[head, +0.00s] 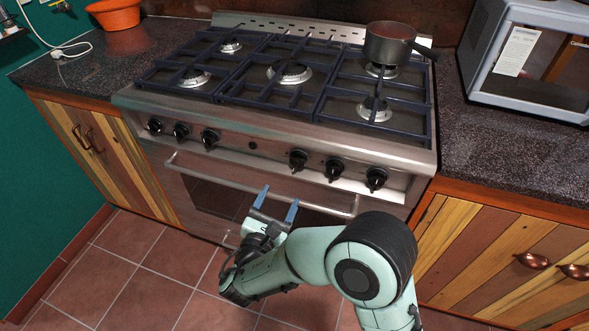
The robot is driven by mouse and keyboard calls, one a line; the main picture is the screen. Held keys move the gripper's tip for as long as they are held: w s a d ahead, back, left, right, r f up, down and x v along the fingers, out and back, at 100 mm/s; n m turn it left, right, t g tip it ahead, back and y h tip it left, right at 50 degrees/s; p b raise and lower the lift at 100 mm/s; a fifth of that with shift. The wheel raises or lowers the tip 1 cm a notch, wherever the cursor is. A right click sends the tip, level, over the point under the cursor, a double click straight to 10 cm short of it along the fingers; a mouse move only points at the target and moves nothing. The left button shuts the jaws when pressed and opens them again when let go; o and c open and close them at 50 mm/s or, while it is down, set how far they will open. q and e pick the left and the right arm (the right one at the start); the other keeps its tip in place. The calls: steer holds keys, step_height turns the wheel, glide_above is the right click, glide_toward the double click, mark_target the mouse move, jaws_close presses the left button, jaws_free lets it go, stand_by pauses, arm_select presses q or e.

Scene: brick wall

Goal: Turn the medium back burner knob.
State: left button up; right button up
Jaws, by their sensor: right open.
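The stove (270,130) stands in the middle of the head view, with a row of black knobs along its steel front panel. Three knobs sit on the left, the leftmost (154,126), the second (181,131) and the third (210,138). Three more sit on the right: the first (298,160), the middle one (333,169) and the rightmost (376,179). Their labels are too small to read. My right gripper (277,203) is open and empty, in front of the oven door below the knobs, apart from them. My left gripper is not in view.
A steel oven handle (240,183) runs across below the knobs. A dark pot (389,44) stands on the back right burner. A microwave (530,60) is on the right counter, and an orange bowl (115,13) on the left counter. The tiled floor (130,270) is clear at left.

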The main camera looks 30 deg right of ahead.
mark_target(294, 167)
steer(key=b+x, duration=0.2)
steer(key=x, duration=0.9)
steer(key=shift+w+d+f, duration=0.1)
steer(key=shift+w+d, duration=0.1)
steer(key=shift+d, duration=0.15)
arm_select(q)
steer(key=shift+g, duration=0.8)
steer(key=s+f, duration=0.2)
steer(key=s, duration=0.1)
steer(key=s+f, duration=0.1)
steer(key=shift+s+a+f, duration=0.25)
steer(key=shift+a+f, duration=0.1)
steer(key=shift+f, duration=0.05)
arm_select(e)
steer(key=c, duration=1)
